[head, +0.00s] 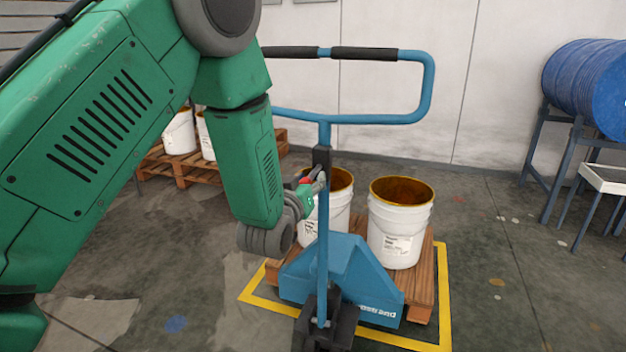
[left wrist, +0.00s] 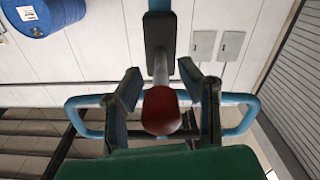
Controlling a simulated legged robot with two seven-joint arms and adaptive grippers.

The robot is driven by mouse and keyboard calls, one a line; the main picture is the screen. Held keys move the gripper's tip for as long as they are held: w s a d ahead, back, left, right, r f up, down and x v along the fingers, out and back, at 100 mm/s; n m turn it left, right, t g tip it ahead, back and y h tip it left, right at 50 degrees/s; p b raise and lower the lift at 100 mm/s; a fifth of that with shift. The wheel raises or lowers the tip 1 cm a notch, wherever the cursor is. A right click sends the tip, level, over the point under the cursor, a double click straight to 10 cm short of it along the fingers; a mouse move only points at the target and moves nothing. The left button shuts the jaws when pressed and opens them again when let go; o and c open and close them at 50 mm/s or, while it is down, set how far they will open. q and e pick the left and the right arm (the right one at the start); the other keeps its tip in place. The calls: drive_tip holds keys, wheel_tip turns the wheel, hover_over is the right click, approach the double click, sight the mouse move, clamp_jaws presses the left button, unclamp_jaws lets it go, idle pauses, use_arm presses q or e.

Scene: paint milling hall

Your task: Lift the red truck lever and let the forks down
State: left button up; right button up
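The blue pallet truck (head: 345,268) stands at the wooden pallet, with its upright handle (head: 427,90) rising in front of me. The red-knobbed lever (left wrist: 162,112) shows large in the left wrist view, its grey rod running to a dark block on the handle post. In the head view only a bit of red (head: 305,181) shows beside the post. My left gripper (head: 317,180) is at the lever. Its fingers (left wrist: 160,82) are open on either side of the knob and rod, with gaps visible. The forks are hidden under the pallet. My right gripper is not in view.
Two white buckets (head: 398,235) stand on the pallet (head: 421,290), inside a yellow floor outline (head: 443,300). Another pallet (head: 180,172) with buckets is behind my left arm. A blue drum (head: 585,80) lies on a rack at the right.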

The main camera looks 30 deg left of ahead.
use_arm(q)
drive_tip(key=shift+x, duration=0.95)
drive_tip(key=shift+c, duration=0.4)
clamp_jaws()
